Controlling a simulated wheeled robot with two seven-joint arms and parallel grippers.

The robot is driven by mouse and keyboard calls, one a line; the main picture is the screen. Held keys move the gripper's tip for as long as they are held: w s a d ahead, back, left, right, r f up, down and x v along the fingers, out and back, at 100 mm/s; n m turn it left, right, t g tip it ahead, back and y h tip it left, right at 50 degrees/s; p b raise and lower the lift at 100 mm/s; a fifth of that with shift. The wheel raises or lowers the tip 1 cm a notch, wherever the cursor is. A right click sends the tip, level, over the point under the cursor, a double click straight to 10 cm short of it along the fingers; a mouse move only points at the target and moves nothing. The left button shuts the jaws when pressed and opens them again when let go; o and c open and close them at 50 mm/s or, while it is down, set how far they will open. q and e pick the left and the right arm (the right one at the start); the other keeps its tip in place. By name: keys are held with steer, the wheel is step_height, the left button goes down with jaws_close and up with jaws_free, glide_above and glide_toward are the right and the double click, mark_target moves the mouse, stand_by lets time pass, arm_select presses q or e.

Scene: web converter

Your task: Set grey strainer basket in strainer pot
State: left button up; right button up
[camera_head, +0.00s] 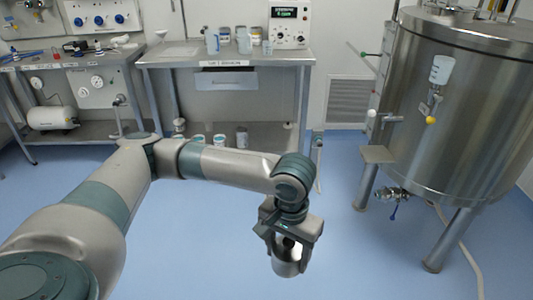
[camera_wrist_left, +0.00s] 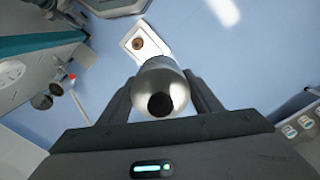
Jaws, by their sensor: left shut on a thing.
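My left gripper (camera_head: 288,250) hangs fingers-down over open floor, in front of the workbench and left of the steel tank. It is shut on a shiny grey metal cup-shaped thing, seemingly the grey strainer basket (camera_head: 287,267), held between the two fingers. In the left wrist view the basket (camera_wrist_left: 160,78) sits between the fingers, with a dark round spot on its near face. I cannot pick out the strainer pot with certainty in either view. My right gripper is not in view.
A large steel tank (camera_head: 455,110) on legs stands at right, with a small grey plate (camera_head: 378,154) at its side. A workbench (camera_head: 225,60) with containers stands at the back. The left wrist view shows a white square piece (camera_wrist_left: 127,46) with a brown round centre. Blue floor is clear.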

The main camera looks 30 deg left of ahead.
arm_select(q)
steer(key=s+f, duration=0.3)
steer(key=f, duration=0.6)
steer(key=shift+s+f, duration=0.2)
steer(key=shift+f, duration=0.2)
steer(key=shift+a, duration=0.1)
steer(key=shift+a, duration=0.1)
